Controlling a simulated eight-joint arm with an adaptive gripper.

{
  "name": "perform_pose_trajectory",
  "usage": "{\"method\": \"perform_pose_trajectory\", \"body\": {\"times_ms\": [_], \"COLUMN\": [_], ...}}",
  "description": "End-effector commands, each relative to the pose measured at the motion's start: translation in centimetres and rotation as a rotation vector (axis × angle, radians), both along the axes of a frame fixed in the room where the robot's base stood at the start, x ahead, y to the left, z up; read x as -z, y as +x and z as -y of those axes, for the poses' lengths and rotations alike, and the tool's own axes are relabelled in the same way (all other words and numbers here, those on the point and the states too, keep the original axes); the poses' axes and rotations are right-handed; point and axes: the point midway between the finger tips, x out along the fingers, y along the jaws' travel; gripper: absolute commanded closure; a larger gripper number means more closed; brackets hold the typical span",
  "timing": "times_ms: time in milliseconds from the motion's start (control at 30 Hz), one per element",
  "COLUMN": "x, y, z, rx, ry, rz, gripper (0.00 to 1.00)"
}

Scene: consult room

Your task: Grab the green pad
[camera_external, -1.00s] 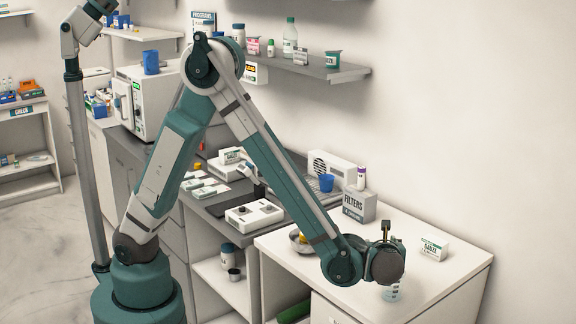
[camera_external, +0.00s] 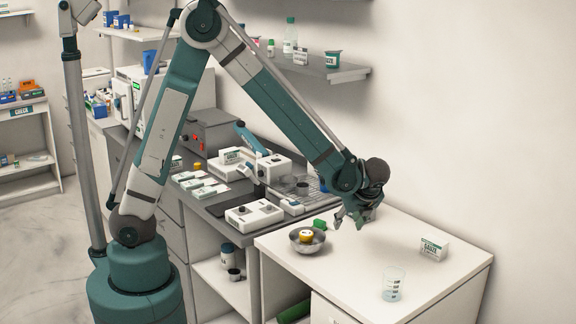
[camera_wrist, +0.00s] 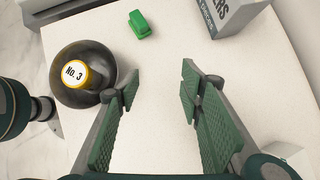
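The green pad (camera_wrist: 141,24) is a small green block on the white cabinet top, near the top of the wrist view. It also shows in the external view (camera_external: 319,225), between the metal bowl and my gripper (camera_external: 352,220). In the wrist view my gripper (camera_wrist: 160,92) is open, with its two green-padded fingers well apart and only bare white surface between them. The pad lies beyond the fingertips, nearer the left finger's side. My gripper does not touch it.
A metal bowl (camera_wrist: 86,92) holding a yellow-rimmed container marked No. 3 (camera_wrist: 75,73) stands left of the fingers. A FILTERS box (camera_wrist: 228,14) is at top right. A clear beaker (camera_external: 394,285) and a gauze box (camera_external: 433,248) stand on the cabinet top (camera_external: 340,285).

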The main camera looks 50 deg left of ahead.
Motion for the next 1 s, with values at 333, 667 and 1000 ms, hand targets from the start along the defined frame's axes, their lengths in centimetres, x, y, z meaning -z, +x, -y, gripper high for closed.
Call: {"method": "perform_pose_trajectory", "body": {"times_ms": [333,667,1000], "x": [-1.2,-2.9,-4.9], "y": [0.4,0.5,0.6], "z": [-5.9,-10.5,-13.8], "rx": [-0.177,-0.346,-0.482], "ry": [-0.196,-0.389,-0.550], "rz": [-0.048,-0.068,-0.069], "gripper": [0.62,0.62,0.62]}}
